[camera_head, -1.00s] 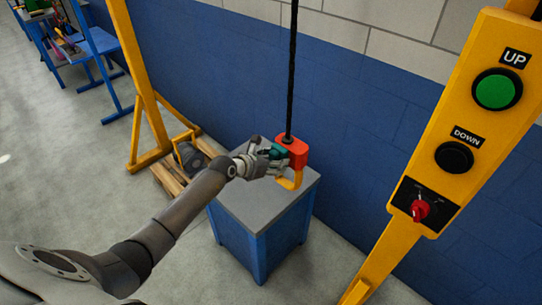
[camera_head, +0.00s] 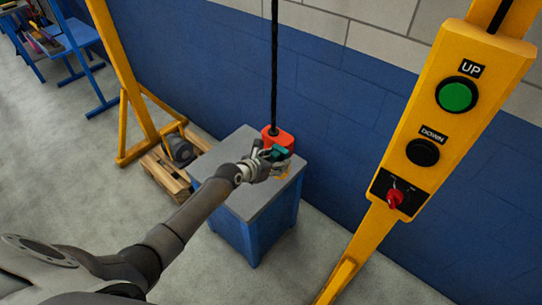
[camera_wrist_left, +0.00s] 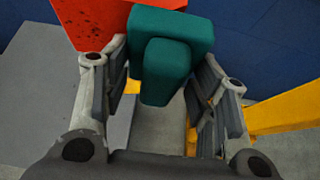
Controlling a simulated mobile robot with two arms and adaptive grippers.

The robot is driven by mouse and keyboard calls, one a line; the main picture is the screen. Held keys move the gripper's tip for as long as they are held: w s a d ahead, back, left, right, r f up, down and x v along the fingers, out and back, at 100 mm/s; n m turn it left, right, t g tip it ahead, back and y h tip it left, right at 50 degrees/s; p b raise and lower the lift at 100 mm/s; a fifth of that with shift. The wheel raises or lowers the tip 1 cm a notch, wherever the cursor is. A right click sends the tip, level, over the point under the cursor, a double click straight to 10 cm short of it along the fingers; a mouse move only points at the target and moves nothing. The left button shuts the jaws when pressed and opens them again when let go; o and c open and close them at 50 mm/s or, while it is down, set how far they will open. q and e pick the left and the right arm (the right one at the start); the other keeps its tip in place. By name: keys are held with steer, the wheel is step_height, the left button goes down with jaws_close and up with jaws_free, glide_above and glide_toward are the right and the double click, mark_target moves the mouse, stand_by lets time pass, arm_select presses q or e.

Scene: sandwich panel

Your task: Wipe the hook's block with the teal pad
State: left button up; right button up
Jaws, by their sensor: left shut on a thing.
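The hook's block (camera_head: 277,138) is red-orange and hangs on a black cable above a blue cabinet with a grey top. In the left wrist view the block (camera_wrist_left: 80,22) is at the upper left, with dark specks on its face. The teal pad (camera_head: 277,153) is in front of the block. My left gripper (camera_head: 266,160) is shut on the pad's raised grip (camera_wrist_left: 166,70). The pad overlaps the block in both views; contact is hard to tell. My right gripper is not in view.
The cabinet's grey top (camera_head: 240,200) lies below my left gripper. A yellow post with an UP/DOWN button panel (camera_head: 440,120) stands at the right. A wooden pallet (camera_head: 165,175) with a dark motor-like object is at the left. A blue wall is behind.

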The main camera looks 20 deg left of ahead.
arm_select(q)
steer(key=shift+w+a, duration=0.15)
steer(key=shift+a, duration=0.05)
steer(key=shift+w+a+b, duration=0.2)
steer(key=shift+a+b, duration=0.5)
steer(key=w+a+b, duration=0.2)
steer(key=a+b, duration=0.3)
steer(key=a, duration=0.2)
steer(key=shift+w+a, duration=0.2)
steer(key=shift+w, duration=0.1)
steer(key=s+a+p, duration=0.2)
steer(key=s, duration=0.3)
steer(key=shift+s+p, duration=0.35)
